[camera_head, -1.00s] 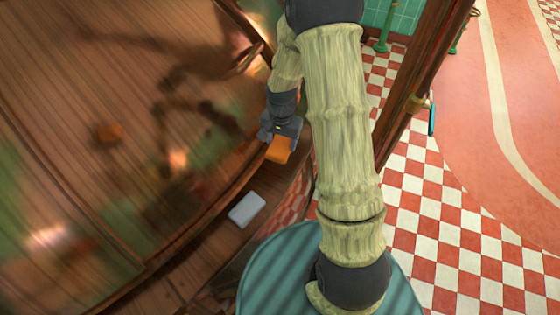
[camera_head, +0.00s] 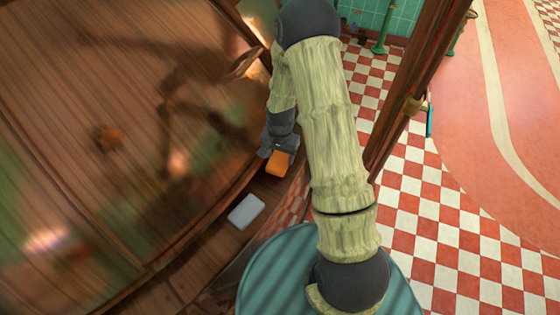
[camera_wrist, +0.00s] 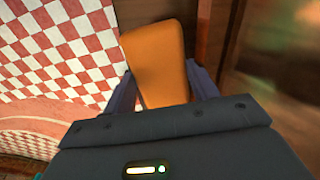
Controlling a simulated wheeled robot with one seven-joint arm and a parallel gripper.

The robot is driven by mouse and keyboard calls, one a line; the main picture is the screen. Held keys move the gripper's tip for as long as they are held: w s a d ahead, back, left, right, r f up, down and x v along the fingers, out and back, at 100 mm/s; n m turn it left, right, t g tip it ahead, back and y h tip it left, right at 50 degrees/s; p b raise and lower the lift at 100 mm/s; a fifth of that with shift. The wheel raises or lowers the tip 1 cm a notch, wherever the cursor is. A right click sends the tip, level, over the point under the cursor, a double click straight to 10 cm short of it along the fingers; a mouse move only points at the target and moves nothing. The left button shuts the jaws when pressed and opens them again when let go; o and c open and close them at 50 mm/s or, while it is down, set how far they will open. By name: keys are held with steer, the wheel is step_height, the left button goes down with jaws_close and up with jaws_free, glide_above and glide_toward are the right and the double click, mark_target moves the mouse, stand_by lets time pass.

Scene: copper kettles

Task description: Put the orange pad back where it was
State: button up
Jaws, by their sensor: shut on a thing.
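I cannot tell whether the pad touches the ledge.
A grey pad (camera_head: 245,211) lies on the ledge, nearer than the orange pad. A wooden post (camera_head: 425,80) stands at the right. The red and white checkered floor (camera_head: 430,200) is open.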

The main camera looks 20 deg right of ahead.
mark_target(280, 158)
steer(key=shift+f, duration=1.9)
steer(key=o, duration=0.9)
step_height(280, 158, up, 12)
steer(key=shift+r+b, duration=0.1)
steer(key=shift+b, duration=0.35)
